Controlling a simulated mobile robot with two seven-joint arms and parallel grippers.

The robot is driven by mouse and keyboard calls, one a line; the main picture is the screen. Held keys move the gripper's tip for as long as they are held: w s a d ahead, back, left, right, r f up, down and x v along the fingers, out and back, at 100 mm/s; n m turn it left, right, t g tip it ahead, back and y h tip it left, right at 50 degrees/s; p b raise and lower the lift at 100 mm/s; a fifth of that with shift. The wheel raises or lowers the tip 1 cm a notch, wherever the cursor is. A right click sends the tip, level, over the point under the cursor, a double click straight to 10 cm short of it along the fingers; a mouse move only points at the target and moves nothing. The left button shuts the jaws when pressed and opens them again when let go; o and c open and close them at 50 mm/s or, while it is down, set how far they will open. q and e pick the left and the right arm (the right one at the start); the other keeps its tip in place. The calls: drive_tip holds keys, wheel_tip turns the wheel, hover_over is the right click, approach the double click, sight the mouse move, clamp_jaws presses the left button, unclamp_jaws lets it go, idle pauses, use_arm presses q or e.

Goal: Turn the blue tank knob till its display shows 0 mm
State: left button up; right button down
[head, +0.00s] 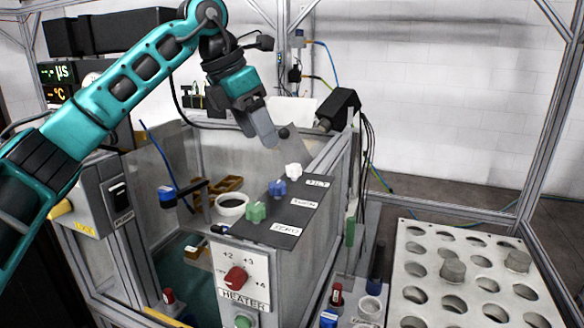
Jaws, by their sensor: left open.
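The blue knob (277,187) sits on a dark sloping panel (290,218) on the tank's rim. It stands between a white knob (293,170) behind it and a green knob (256,212) in front. White labels beside the knobs are too small to read surely. My left gripper (269,140) is open, above and behind the knobs. Its fingers point down and are apart from the blue knob. A display showing mm cannot be made out. My right gripper is not in view.
A heater box with a red knob (235,278) is in front of the panel. A black camera-like box (338,108) stands behind it. The tank (172,160) holds a white bowl (231,205). A perforated rack (470,270) stands at right. Displays (58,82) hang at far left.

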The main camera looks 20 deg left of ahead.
sight(278, 183)
use_arm(q)
drive_tip(key=shift+y, duration=0.3)
drive_tip(key=x, duration=1)
drive_tip(key=shift+a+f, duration=0.3)
drive_tip(key=shift+f, duration=0.15)
drive_tip(key=shift+w+d+f, duration=0.15)
drive_tip(key=shift+w+f, duration=0.05)
drive_tip(key=shift+f, duration=0.3)
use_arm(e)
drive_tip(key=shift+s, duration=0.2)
use_arm(q)
drive_tip(key=c, duration=1)
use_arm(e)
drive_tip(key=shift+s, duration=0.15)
